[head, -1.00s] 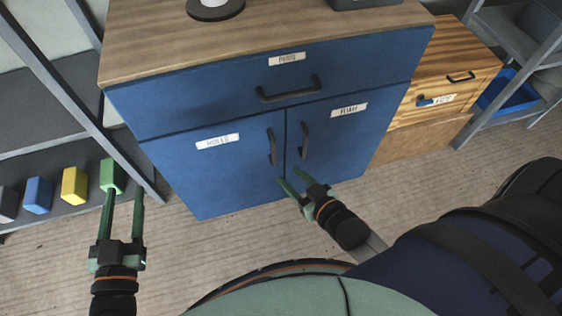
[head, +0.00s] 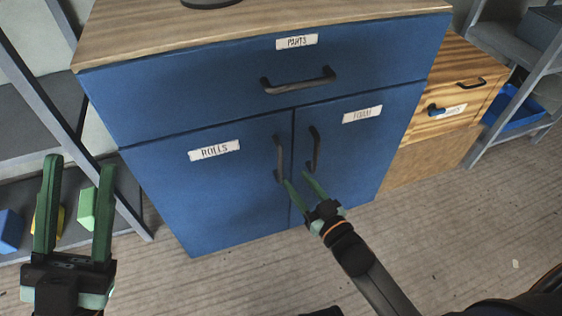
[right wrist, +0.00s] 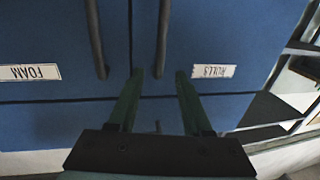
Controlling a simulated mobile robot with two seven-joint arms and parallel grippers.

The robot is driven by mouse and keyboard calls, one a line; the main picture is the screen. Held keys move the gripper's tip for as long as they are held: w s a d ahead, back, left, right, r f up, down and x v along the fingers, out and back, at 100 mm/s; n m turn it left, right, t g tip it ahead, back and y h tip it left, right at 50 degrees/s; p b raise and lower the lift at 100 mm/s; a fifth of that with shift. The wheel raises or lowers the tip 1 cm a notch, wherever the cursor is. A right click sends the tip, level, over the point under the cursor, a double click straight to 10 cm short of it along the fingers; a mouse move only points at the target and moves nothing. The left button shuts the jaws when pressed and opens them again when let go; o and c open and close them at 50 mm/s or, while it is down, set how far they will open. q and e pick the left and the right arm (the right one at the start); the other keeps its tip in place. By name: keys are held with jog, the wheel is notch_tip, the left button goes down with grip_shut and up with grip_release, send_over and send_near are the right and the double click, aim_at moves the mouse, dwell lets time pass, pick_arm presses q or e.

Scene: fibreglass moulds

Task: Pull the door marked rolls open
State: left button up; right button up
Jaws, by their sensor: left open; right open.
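The door marked ROLLS (head: 225,190) is the left lower door of the blue cabinet, and it is closed. Its dark upright bar handle (head: 279,155) is near the door's right edge. My right gripper (head: 297,178) is open, with its fingertips close to the handle's lower end. In the right wrist view, which is turned over, the ROLLS handle (right wrist: 163,40) lines up between the spread fingers (right wrist: 158,73); I cannot tell whether they touch it. My left gripper (head: 80,162) is open and empty at the far left, away from the cabinet.
The closed FOAM door (head: 350,165) and its handle (head: 314,150) are just right of the ROLLS handle. A closed drawer (head: 220,90) is above. A grey shelf (head: 125,205) with coloured blocks stands left. Wooden drawers (head: 450,95) stand right. Floor in front is clear.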

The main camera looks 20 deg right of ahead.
aim_at(281, 161)
jog(key=b+x, duration=0.2)
jog(key=x, duration=0.7)
jog(key=shift+w, duration=0.1)
grip_shut()
dwell(1.2)
